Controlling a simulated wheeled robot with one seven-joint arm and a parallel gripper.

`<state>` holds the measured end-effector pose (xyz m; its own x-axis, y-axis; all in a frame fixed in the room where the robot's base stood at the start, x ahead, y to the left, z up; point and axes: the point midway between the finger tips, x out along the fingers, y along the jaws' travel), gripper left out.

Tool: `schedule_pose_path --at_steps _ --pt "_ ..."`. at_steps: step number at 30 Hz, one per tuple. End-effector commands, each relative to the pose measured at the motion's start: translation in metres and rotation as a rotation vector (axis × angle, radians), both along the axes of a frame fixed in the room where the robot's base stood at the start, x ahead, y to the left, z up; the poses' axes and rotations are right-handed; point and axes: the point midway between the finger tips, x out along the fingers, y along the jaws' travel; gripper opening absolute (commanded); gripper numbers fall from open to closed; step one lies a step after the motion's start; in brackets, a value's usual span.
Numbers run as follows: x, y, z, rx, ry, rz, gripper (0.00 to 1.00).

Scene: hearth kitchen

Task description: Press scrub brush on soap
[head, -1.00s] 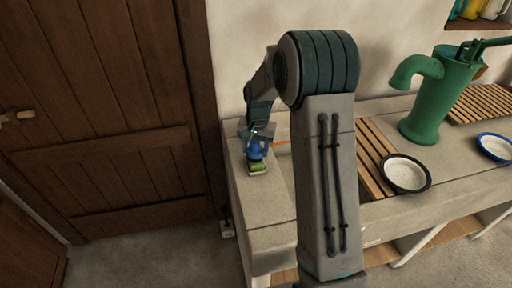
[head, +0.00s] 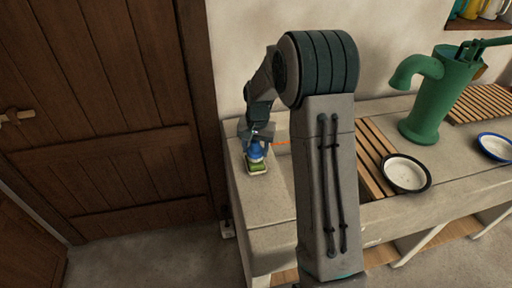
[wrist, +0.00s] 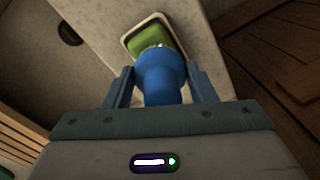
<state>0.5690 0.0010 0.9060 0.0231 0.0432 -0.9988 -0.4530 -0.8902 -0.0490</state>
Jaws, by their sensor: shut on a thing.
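My gripper (head: 257,138) is shut on the blue scrub brush (head: 254,152) at the left end of the stone counter. In the wrist view the brush (wrist: 163,80) sits between both fingers, with its far end over the green soap (wrist: 146,35). The soap lies in a pale, rimmed dish (wrist: 127,43). In the head view the soap (head: 257,166) shows just below the brush. The brush end overlaps the soap in both views; I cannot tell whether they touch.
The stone counter (head: 268,207) is bare in front of the dish. To the right are a wooden slatted rack (head: 372,160), a dark-rimmed bowl (head: 405,173), a blue-rimmed bowl (head: 496,147) and a green pump (head: 431,100). A wooden door (head: 110,130) stands left.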

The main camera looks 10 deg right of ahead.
Motion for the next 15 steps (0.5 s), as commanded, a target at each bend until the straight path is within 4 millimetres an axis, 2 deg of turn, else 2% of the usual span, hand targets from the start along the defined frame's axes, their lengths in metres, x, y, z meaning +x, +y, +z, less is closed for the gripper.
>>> schedule_pose_path --at_steps 15 --pt "0.0 0.0 0.04 0.0 0.001 0.0 0.33"
